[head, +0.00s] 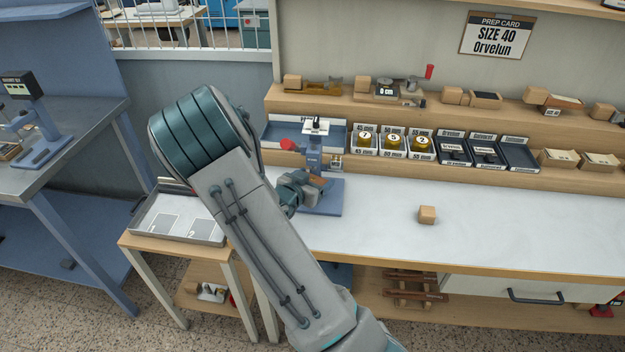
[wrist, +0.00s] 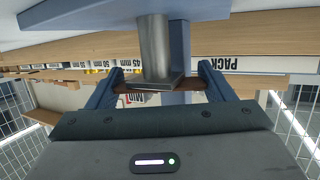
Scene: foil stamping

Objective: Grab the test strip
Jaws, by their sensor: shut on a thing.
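The test strip, a thin brown piece, shows in the wrist view (wrist: 196,87) between the two fingers of my gripper (wrist: 163,82). A grey metal ram with a flat foot (wrist: 155,50) covers its middle; I cannot tell if the foot touches it. In the head view my gripper (head: 304,190) is shut on the strip (head: 318,182) at the blue stamping press (head: 315,158), just above the press base (head: 325,201). My arm hides part of the gripper there.
A wooden block (head: 427,215) sits on the white bench (head: 380,232), which is mostly clear to the right. A metal tray (head: 150,222) stands on a side table at left. Shelves with foil boxes (head: 393,143) and dark trays (head: 519,155) line the back.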

